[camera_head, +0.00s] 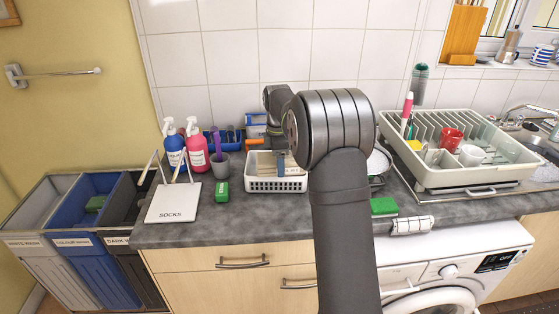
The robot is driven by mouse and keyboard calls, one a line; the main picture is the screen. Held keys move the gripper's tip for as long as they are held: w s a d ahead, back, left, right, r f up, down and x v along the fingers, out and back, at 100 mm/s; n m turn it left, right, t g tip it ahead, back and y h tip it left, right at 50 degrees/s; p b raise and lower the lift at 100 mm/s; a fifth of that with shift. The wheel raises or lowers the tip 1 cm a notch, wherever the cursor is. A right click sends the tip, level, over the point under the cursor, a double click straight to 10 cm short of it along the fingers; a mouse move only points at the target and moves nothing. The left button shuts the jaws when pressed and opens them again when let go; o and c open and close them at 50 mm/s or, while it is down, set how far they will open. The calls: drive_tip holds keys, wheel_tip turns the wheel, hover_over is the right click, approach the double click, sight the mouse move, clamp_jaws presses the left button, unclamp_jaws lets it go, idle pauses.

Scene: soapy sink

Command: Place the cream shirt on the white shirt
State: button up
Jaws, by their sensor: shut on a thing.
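I cannot make out a cream shirt or a white shirt in this view. My arm rises in the middle and bends at the back, its wrist pointing down. My gripper (279,150) is low over the white basket (276,184), mostly hidden by its own wrist and the basket. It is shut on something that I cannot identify. A narrow grey-blue shape (283,164) shows just below it, inside the basket's outline.
Laundry bins stand at left, one blue (99,187) with a green thing inside. A dish rack (470,176) fills the right.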

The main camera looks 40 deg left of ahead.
drive_tip(key=shift+f, duration=0.15)
drive_tip(key=o, duration=1.1)
drive_tip(key=shift+f, duration=0.1)
drive_tip(key=shift+o, duration=0.2)
wheel_tip(320, 180, up, 13)
drive_tip(key=shift+f, duration=0.15)
drive_tip(key=shift+s+a, duration=0.1)
